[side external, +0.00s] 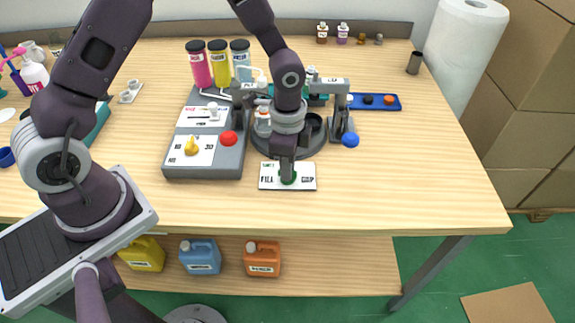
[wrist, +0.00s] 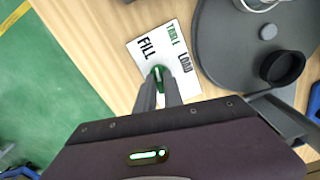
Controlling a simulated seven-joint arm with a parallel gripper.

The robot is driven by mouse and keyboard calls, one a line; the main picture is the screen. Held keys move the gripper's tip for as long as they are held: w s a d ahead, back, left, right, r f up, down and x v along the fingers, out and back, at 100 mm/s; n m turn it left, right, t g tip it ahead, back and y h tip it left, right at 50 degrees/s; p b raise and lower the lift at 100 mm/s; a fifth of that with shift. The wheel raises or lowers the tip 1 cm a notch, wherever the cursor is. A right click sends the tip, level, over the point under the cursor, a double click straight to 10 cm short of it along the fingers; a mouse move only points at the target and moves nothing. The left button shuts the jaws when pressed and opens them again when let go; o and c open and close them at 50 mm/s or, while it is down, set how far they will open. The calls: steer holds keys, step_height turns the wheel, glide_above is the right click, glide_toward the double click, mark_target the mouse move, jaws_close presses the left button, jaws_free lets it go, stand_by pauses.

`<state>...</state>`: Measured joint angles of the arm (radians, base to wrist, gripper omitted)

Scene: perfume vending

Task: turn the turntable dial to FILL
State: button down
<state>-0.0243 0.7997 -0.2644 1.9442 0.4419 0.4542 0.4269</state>
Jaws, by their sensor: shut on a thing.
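The turntable dial is a green knob (side external: 289,180) on a white label plate (side external: 267,183) at the front of the table. In the wrist view, the plate (wrist: 186,83) carries the words FILL, TABLE and LOAD, and the green knob (wrist: 157,71) sits at its lower edge. My gripper (side external: 287,175) reaches straight down onto the knob. In the wrist view, my gripper (wrist: 161,80) has its two fingers close together, shut on the knob. The fingers hide much of it, so I cannot tell which word it points to.
The dark grey turntable (wrist: 225,45) lies just behind the plate, with a black ring holder (wrist: 283,68) on it. A grey control box (side external: 205,173) with a yellow knob and red ball stands left. A blue ball lever (side external: 350,140) is to the right. The table's front right is clear.

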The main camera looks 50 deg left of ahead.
steer(key=shift+n, duration=1.1)
steer(key=c, duration=1.5)
jaws_free()
steer(key=shift+o, duration=0.2)
step_height(320, 180, up, 7)
steer(key=shift+r, duration=0.1)
steer(key=shift+r, duration=0.1)
